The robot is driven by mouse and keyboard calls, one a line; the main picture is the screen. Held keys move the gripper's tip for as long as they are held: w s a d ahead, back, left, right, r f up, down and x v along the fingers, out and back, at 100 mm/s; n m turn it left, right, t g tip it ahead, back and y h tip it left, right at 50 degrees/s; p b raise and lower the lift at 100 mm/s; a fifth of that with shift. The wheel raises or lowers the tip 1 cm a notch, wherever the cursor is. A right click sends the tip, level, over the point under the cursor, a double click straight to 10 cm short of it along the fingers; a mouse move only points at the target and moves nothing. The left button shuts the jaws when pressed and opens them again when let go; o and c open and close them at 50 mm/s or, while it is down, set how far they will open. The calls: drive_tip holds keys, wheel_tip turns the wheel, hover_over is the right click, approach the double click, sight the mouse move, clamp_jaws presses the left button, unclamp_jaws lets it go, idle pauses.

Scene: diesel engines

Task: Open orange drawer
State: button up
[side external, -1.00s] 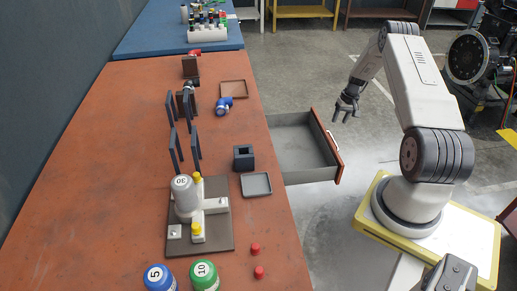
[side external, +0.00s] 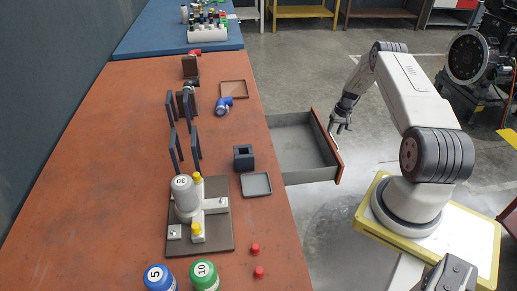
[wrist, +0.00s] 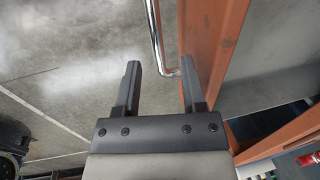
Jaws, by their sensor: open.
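The orange drawer (side external: 305,152) stands pulled out from the right side of the orange workbench, with its grey inside empty. Its orange front panel also shows in the wrist view (wrist: 217,40). The pale bar handle (wrist: 156,38) is on the outer face of the front panel; it shows in the side view too (side external: 336,143). My gripper (side external: 340,125) is open at the drawer's front, close to the handle. In the wrist view the handle's near end lies between the fingertips of my gripper (wrist: 160,62), by the right finger. I cannot tell whether they touch.
The orange workbench (side external: 100,150) holds a fixture plate (side external: 218,240) with a grey canister, dark upright plates, small trays, a blue part (side external: 225,104) and red caps. A blue bench (side external: 160,40) stands behind it. Grey floor is clear beyond the drawer.

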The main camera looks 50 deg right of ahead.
drive_tip(key=shift+w+a+f, duration=0.1)
drive_tip(key=shift+a+f, duration=0.05)
drive_tip(key=shift+f, duration=0.7)
drive_tip(key=shift+c, duration=0.3)
clamp_jaws()
idle(0.7)
